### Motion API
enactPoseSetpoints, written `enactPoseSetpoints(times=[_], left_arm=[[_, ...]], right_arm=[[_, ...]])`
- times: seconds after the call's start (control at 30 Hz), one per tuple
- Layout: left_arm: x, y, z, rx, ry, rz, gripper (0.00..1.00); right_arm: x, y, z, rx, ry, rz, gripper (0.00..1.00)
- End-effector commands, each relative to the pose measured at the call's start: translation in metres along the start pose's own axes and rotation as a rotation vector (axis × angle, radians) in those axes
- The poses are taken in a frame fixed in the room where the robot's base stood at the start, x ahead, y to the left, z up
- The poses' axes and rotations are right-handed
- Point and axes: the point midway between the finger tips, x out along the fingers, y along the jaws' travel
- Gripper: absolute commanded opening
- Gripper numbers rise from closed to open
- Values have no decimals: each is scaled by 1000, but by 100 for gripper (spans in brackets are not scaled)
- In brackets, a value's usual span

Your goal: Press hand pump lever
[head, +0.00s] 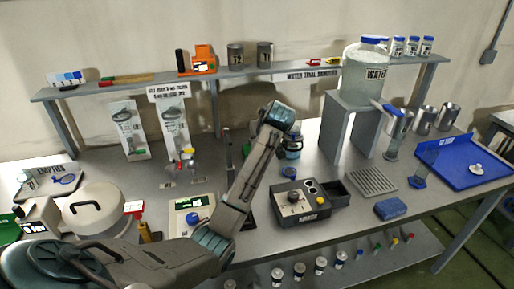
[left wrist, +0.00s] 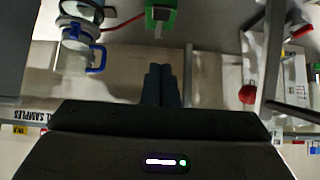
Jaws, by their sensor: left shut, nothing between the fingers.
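My left arm reaches in from the lower left of the head view, over the bench to its middle. Its wrist end (head: 278,116) hangs in front of the shelf, and the fingers cannot be made out there. In the left wrist view my left gripper (left wrist: 160,70) is shut and empty, its fingers together. A grey bar (left wrist: 271,45) with a black end (left wrist: 290,108) lies to the right of the fingers, apart from them. It may be the pump lever; I cannot tell for sure. An upright rod (head: 228,150) stands left of my forearm in the head view. My right gripper is not in view.
A blue-handled jar (left wrist: 73,48) and a green clamp-like part (left wrist: 158,14) are near the fingers. A control box (head: 300,201) sits right of my forearm. A water jug (head: 365,75) stands on a raised stand. A blue tray (head: 455,178) is at the right.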

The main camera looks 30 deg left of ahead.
Motion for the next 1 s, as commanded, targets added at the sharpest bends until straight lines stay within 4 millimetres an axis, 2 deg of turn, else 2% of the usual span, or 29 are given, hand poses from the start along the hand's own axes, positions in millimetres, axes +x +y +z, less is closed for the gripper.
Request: enactPoseSetpoints(times=[0.1, 0.27, 0.47, 0.67, 0.8, 1.0], left_arm=[[3, 0, 0, 1, -1, -1, 0], [20, -1, -1, 3, -3, -3, 0], [60, -1, -2, 3, -5, -4, 0], [99, -1, -1, 2, -3, -4, 0], [114, 0, 15, 2, -4, 0, 0], [126, 0, 27, 2, -2, 0, 0]], right_arm=[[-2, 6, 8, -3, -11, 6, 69], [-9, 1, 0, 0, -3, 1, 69], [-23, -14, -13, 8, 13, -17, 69], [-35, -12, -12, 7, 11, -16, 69], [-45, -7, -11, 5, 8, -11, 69], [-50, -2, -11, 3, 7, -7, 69]])
